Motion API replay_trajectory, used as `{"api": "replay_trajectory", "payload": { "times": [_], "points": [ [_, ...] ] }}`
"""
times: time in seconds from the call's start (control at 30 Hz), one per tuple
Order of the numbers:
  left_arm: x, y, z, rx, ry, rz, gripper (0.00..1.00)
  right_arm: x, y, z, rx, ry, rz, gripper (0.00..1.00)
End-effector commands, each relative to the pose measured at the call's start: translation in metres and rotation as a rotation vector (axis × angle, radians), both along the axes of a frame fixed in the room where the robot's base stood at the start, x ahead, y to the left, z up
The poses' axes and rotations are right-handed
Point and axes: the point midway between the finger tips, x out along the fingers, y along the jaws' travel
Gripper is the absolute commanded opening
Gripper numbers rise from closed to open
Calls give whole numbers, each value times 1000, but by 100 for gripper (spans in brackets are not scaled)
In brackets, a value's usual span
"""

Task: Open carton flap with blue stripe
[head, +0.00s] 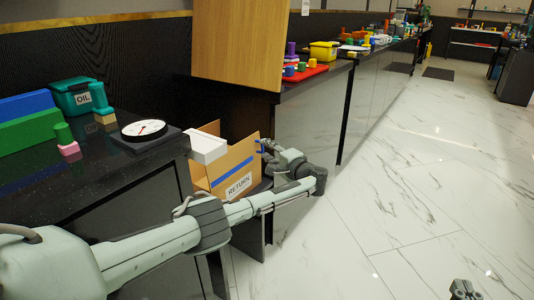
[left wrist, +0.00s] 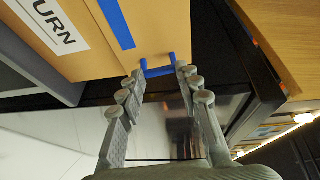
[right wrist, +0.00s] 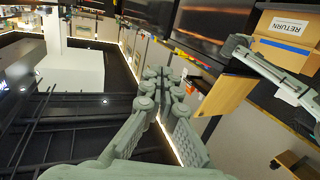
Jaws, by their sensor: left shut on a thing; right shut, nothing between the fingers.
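The brown carton (head: 219,183) carries a white RETURN label and a blue stripe (head: 232,171) on its front panel. Its label and stripe (left wrist: 116,25) also show in the left wrist view, and the carton (right wrist: 290,52) shows in the right wrist view. A small blue handle (left wrist: 158,72) sticks out at the panel's edge. My left gripper (head: 265,147) is shut on this handle at the carton's right side. My right gripper (head: 466,288) is shut and empty, low over the floor at the lower right. The carton's inside is mostly hidden.
A white block-like thing (head: 207,146) is at the carton's upper left. A dial scale (head: 144,130) stands on the dark counter, with a teal OIL box (head: 72,97) behind. A wooden panel (head: 238,45) rises behind the carton. The marble floor (head: 420,190) is clear.

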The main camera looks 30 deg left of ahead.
Motion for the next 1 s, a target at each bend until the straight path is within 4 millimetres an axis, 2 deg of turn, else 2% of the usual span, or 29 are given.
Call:
{"api": "replay_trajectory", "payload": {
  "times": [0.2, 0.53, 0.57, 0.7, 1.0],
  "points": [
    [1, -2, 0, 11, -2, -6, 0, 0, 5, 10, 21, -45, 9, 0],
    [1, -1, 1, 10, -3, -6, 0, 0, 5, 11, 22, -47, 10, 0],
    [1, -1, 1, 10, -3, -6, 36, 0, 5, 11, 22, -47, 10, 0],
    [1, -1, 1, 10, -2, -4, 53, 0, 5, 11, 22, -47, 10, 0],
    [0, -1, 0, 9, -2, -2, 55, 0, 5, 10, 21, -45, 8, 0]
  ]
}}
